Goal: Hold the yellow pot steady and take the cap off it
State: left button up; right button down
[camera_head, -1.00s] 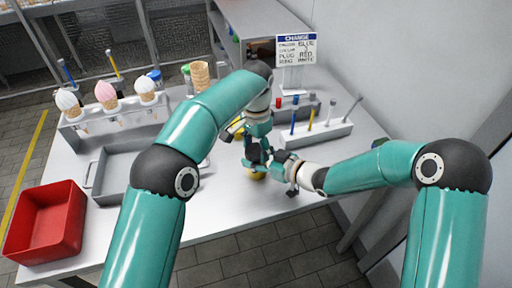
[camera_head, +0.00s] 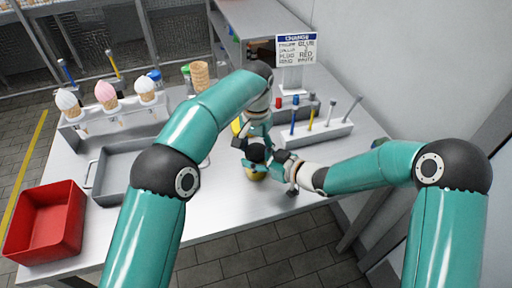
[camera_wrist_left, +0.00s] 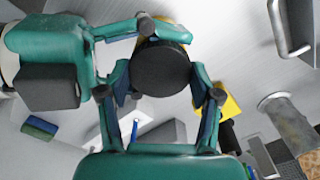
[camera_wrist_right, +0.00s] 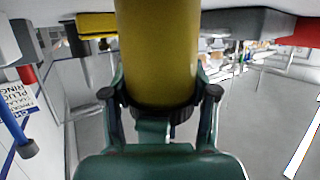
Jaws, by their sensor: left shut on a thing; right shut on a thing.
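The yellow pot (camera_head: 254,175) is near the front edge of the table, mostly hidden by my grippers. It fills the upper middle of the right wrist view (camera_wrist_right: 157,50), with a dark ribbed cap (camera_wrist_right: 150,113) at its end. My right gripper (camera_wrist_right: 160,95) is shut on the pot's side, and it shows at the left in the left wrist view. The round black cap (camera_wrist_left: 161,72) faces the left wrist camera, with yellow behind it. My left gripper (camera_wrist_left: 163,85) has its fingers on both sides of the cap and is shut on it.
A grey tray (camera_head: 112,190) and a red bin (camera_head: 45,225) are on the left. A rack with ice cream cones (camera_head: 110,120) stands behind them. A white holder (camera_head: 317,135) with coloured pegs and a CHANGE sign (camera_head: 296,50) are at the back right. The front middle of the table is clear.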

pick_arm(q)
jog(key=shift+w+a, duration=0.1)
jog(key=shift+a, duration=0.05)
dwell(0.3)
jog(key=o, duration=1.3)
jog(key=shift+r, duration=2.25)
pick_arm(e)
jog(key=shift+c, duration=1.2)
grip_release()
